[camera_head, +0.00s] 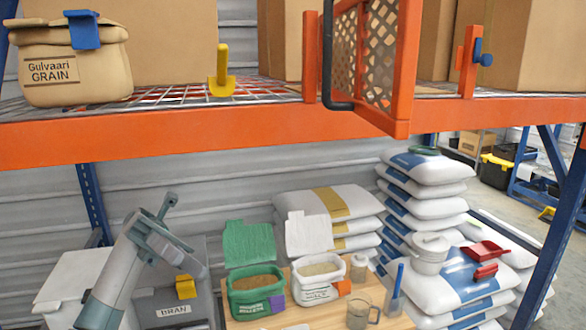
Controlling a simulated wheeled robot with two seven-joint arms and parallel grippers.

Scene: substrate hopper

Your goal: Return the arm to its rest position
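My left arm, grey, rises from the bottom left. Its gripper (184,230) is in front of the grey wall and above the grey bin labelled BRAN (172,311). Its two fingers look spread apart, with nothing seen between them. My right arm and gripper are not in view.
An orange shelf beam (200,135) crosses above the arm, with a grain sack (70,65) and a yellow scoop (221,75) on the shelf. An orange mesh gate (375,60) stands there.

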